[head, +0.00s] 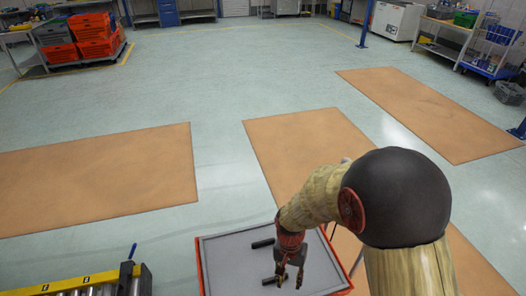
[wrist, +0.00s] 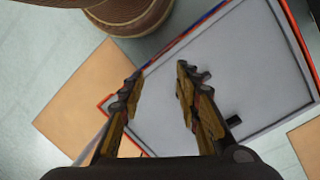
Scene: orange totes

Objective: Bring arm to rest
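My arm reaches forward and down from the lower right of the head view. My gripper (head: 291,280) hangs over a grey tray with an orange rim (head: 222,262). In the wrist view my gripper (wrist: 157,76) has its two fingers spread well apart, with nothing between them. The tray floor (wrist: 255,65) shows beneath and to the right of the fingers. The height of the gripper above the tray is hard to tell.
A black cylinder (head: 262,243) lies in the tray, and another dark piece (head: 270,281) is beside the gripper. A yellow-edged roller conveyor (head: 85,283) stands at the lower left. Orange totes (head: 92,30) are stacked far back left. The floor between is clear.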

